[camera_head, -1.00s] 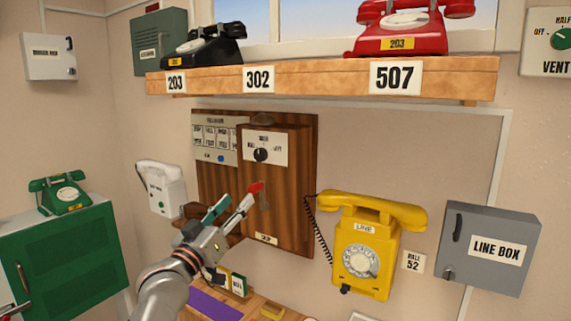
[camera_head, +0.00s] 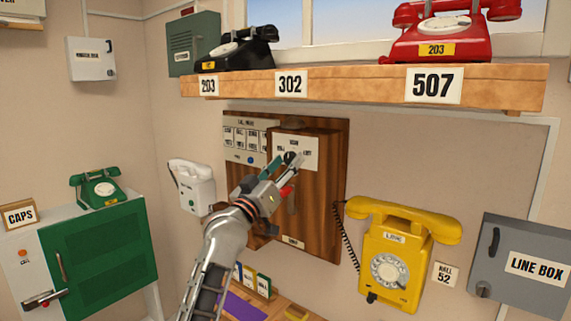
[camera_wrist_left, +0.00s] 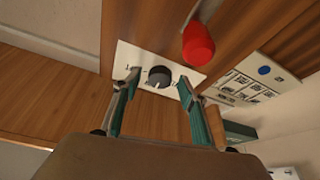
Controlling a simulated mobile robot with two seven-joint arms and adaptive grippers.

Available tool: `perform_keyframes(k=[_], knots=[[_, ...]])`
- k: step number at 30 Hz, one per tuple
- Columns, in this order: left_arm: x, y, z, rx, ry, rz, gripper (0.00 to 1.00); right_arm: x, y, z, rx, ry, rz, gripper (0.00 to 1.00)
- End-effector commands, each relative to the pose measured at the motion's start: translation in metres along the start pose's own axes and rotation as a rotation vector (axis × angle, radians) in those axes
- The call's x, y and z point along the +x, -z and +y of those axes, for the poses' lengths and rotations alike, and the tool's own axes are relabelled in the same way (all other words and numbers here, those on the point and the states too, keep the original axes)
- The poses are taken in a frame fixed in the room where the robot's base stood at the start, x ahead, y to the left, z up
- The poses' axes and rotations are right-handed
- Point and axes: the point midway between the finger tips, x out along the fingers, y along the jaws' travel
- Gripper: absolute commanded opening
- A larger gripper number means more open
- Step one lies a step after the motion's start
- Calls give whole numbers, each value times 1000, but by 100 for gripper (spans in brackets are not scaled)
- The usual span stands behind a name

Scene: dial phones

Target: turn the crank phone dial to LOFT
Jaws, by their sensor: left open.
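The wooden crank phone (camera_head: 316,215) hangs on the wall. Its white dial plate (camera_head: 312,148) is partly covered by my gripper in the head view. The black round dial knob (camera_wrist_left: 159,75) on that plate shows in the left wrist view, its pale mark towards the plate's lower edge in that picture. My left gripper (camera_head: 283,160) is open, its fingertips on either side of the knob. I cannot tell whether they touch it. The plate lettering is too small or hidden to read fully. The red crank handle (camera_wrist_left: 198,44) is close beside the gripper. My right gripper is not in view.
A card board (camera_head: 246,140) with a blue button is left of the crank phone. A wooden shelf (camera_head: 345,86) with black and red phones runs above.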

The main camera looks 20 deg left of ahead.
Motion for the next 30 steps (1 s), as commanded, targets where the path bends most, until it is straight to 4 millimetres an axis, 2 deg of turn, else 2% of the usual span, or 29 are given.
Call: perform_keyframes(k=[5,9,10,20,30], knots=[[0,0,0,0,0,0,42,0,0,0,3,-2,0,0],[0,0,0,-1,0,0,9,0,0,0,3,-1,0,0],[0,0,0,-1,0,0,4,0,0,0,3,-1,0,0],[-1,-1,0,23,-10,0,4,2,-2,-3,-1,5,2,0],[-2,-3,-4,200,-80,-3,4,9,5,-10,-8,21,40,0]])
